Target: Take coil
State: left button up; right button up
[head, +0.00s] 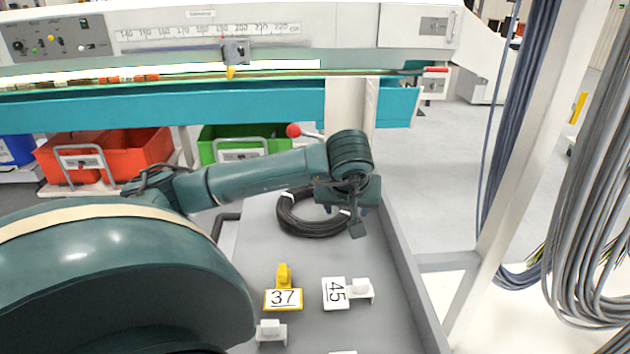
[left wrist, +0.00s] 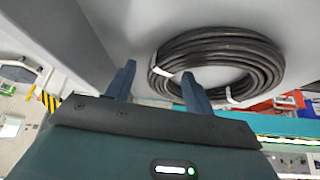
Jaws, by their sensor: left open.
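A black cable coil (head: 309,228) with white ties lies on the grey tray (head: 388,293) in the head view, partly hidden by my left gripper. My left gripper (head: 358,222) is at the coil's right side in that view. In the left wrist view the coil (left wrist: 225,50) lies ahead of the open fingers of my left gripper (left wrist: 157,85). One finger overlaps the coil's edge in the picture and the other is clear of it. I cannot tell whether they touch. My right gripper is not in view.
A yellow holder with card 37 (head: 283,298) and a white holder with card 45 (head: 335,293) stand on the tray nearer me. The tray has a raised right wall. A teal machine beam (head: 220,110) runs behind. Grey cables (head: 590,180) hang at the right.

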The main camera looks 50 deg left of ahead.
pick_arm(q)
jog(key=shift+f, duration=0.2)
jog(key=shift+c, duration=0.5)
grip_shut()
jog(key=shift+w+r, duration=0.1)
